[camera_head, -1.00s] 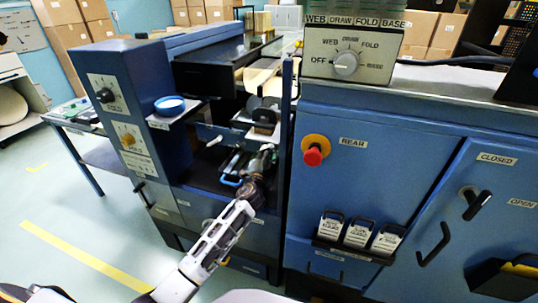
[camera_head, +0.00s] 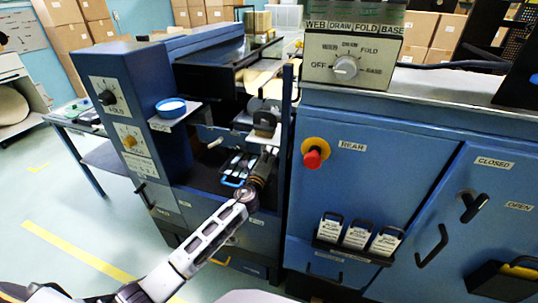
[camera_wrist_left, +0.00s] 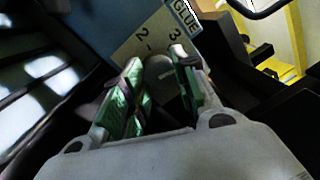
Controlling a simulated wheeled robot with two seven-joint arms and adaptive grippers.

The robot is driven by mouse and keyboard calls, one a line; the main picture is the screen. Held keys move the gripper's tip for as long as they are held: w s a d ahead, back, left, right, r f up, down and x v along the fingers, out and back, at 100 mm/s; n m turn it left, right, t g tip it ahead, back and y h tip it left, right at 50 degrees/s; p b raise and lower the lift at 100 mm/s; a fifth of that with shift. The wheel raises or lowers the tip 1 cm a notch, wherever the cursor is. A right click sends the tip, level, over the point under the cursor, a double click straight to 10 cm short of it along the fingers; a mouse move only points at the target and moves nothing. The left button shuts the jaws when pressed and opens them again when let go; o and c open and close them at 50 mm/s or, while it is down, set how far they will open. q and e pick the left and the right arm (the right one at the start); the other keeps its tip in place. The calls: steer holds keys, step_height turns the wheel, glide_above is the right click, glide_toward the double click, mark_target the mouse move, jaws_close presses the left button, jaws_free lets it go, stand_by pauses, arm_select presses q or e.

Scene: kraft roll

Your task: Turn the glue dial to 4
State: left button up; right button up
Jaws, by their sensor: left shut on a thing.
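The glue dial (camera_wrist_left: 157,70) is a grey round knob on a pale plate (camera_wrist_left: 150,36) with the figures 2 and 3 showing, beside a GLUE label (camera_wrist_left: 186,18) in the left wrist view. My left gripper (camera_wrist_left: 160,76) has its green-padded fingers on either side of the knob and is shut on it. The knob's pointer and the figure 4 cannot be made out. In the head view my left gripper (camera_head: 268,158) reaches into the machine's open bay, and I cannot make out the dial there. My right gripper is not in view.
The bay has a blue side cabinet (camera_head: 125,75) with two dials on its left and a blue upright post (camera_head: 287,120) on its right. A round blue-rimmed dish (camera_head: 171,107) stands on a small shelf. A red stop button (camera_head: 313,158) is right of the post.

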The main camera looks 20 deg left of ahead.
arm_select(q)
steer(key=shift+f+m, duration=0.1)
steer(key=shift+m, duration=1.1)
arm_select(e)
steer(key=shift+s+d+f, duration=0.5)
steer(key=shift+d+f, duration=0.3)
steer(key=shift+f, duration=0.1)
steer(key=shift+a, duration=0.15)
arm_select(q)
steer(key=o, duration=1)
steer(key=shift+o, duration=0.2)
steer(key=shift+s+f, duration=0.1)
steer(key=shift+s, duration=0.7)
steer(key=s, duration=1)
steer(key=shift+s+a+f, duration=0.15)
steer(key=shift+a+f, duration=0.15)
steer(key=shift+f, duration=0.1)
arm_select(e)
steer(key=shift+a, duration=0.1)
